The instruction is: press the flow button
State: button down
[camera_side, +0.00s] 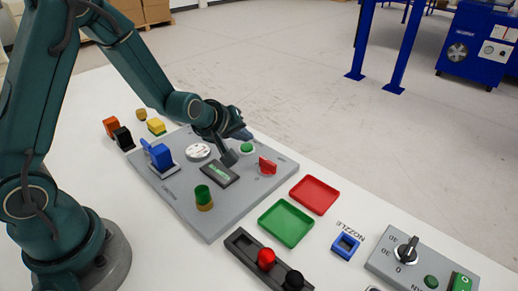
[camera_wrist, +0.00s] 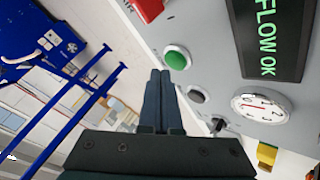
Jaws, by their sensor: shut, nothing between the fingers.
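A round green button (camera_side: 247,148) in a pale collar sits on the grey panel (camera_side: 190,222) near its far right edge. In the wrist view the green button (camera_wrist: 177,58) is just right of my fingertips, with a dark round knob (camera_wrist: 197,95) below it. The display (camera_wrist: 270,35) beside them reads FLOW OK in green; it also shows in the side view (camera_side: 220,174). Contact with the button cannot be made out.
A red switch (camera_side: 267,166), a round gauge (camera_side: 198,152), a blue fixture (camera_side: 160,155) and a green-and-yellow cylinder (camera_side: 204,197) stand on the panel. Red (camera_side: 314,195) and green (camera_side: 286,222) trays lie to its right. A second control panel (camera_side: 415,268) is at lower right.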

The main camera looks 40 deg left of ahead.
aim_at(244, 150)
jog(key=shift+r, duration=2.5)
